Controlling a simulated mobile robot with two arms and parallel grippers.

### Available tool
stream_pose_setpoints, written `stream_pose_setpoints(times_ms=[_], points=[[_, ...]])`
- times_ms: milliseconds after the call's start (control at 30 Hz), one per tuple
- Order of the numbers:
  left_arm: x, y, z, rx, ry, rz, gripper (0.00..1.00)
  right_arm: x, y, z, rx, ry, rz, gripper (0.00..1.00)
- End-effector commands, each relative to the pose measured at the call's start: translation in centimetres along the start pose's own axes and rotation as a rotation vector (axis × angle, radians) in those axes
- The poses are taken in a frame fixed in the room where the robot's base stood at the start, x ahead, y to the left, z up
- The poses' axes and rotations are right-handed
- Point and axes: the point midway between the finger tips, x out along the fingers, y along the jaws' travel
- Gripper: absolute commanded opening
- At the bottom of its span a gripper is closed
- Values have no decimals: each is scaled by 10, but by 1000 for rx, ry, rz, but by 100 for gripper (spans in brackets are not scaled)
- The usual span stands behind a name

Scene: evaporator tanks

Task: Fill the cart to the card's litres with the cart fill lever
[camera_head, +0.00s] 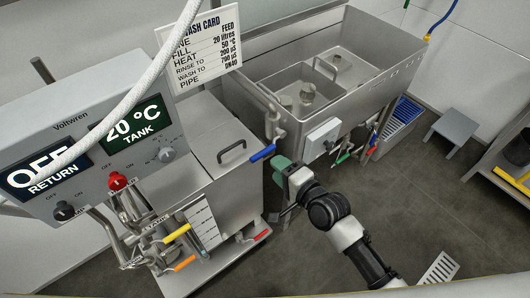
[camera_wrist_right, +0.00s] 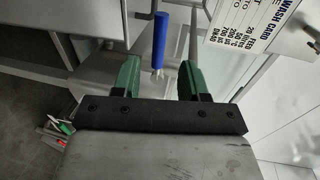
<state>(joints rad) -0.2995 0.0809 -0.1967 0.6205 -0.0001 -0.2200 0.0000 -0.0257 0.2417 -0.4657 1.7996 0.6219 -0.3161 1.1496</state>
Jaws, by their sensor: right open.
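A lever with a blue handle (camera_head: 262,153) sticks out at the right end of the steel cart (camera_head: 232,185); no label on it is readable. My right gripper (camera_head: 280,163) is close to the right of this handle. In the right wrist view the blue handle (camera_wrist_right: 160,40) lies ahead, between the lines of the open green fingers (camera_wrist_right: 158,78), with nothing held. The wash card (camera_head: 208,48) reads "FILL 20 litres"; it partly shows in the right wrist view (camera_wrist_right: 255,25). A white scale strip (camera_head: 202,222) is on the cart's front; its level is unreadable. My left gripper is out of view.
The control box (camera_head: 90,150) shows "OFF RETURN" and "20 °C TANK", with a red knob (camera_head: 117,181). Yellow (camera_head: 176,233), orange (camera_head: 184,263) and red (camera_head: 261,234) handles sit low. A steel sink (camera_head: 335,75) stands behind; a grey stool (camera_head: 456,127) is right.

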Motion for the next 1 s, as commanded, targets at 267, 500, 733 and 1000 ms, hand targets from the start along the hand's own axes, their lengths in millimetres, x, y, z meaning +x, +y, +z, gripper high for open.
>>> stream_pose_setpoints(times_ms=[267, 500, 733, 1000], points=[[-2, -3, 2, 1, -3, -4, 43, 54, -1, -1, -2, 2, -2, 43], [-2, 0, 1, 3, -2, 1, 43, 77, 0, -1, -2, 2, 0, 43], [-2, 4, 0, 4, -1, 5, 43, 80, 0, -1, -3, 2, 0, 43], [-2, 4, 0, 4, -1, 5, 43, 80, 0, -1, -3, 2, 1, 20]])
